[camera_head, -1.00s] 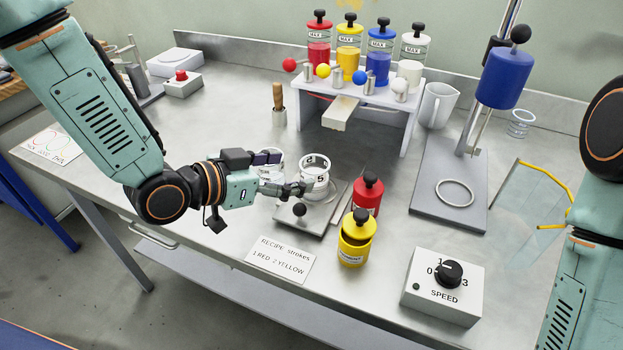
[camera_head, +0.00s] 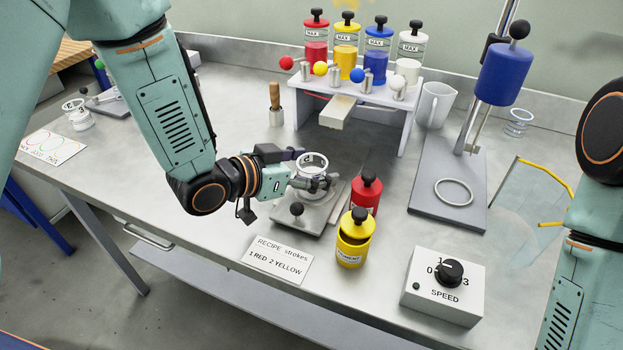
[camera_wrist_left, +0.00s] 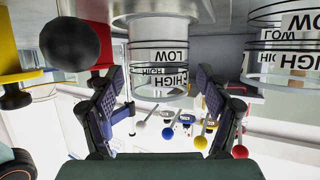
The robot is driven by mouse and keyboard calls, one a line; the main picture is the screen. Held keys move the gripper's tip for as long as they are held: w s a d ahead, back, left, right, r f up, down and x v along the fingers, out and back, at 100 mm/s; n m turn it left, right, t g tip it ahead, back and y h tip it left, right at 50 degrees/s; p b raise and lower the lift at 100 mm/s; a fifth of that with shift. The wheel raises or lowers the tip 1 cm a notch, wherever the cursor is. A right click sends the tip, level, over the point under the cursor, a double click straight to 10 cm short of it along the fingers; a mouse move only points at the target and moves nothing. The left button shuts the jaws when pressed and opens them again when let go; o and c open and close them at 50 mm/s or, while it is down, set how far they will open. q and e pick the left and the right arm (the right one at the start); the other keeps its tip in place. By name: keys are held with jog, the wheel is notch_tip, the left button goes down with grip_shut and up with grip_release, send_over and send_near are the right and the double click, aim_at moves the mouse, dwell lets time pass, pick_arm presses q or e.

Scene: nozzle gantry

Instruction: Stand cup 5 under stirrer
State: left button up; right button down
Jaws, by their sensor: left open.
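A clear cup (camera_head: 313,161) with a white rim stands on a grey plate with a black knob (camera_head: 296,208), near the table's middle. I cannot read a number on it. My left gripper (camera_head: 314,184) is open, its fingers low beside this cup. In the left wrist view, upside down, a cup marked LOW and HIGH (camera_wrist_left: 160,58) shows between the open fingers, and a second cup (camera_wrist_left: 290,45) is to the right. The stirrer (camera_head: 505,72), a blue motor on a post, stands over a base with a ring (camera_head: 453,191). My right gripper is out of view.
Red (camera_head: 366,195) and yellow (camera_head: 354,240) pigment jars stand right of the plate. A white dispenser stand (camera_head: 406,125) is behind. A speed box (camera_head: 442,285) is at the front right. A clear shield with yellow edging (camera_head: 545,178) is right of the stirrer.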

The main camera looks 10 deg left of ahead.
pick_arm(q)
jog(key=shift+d, duration=0.15)
jog(key=shift+c, duration=0.2)
jog(key=shift+r, duration=0.1)
jog(key=c, duration=1.4)
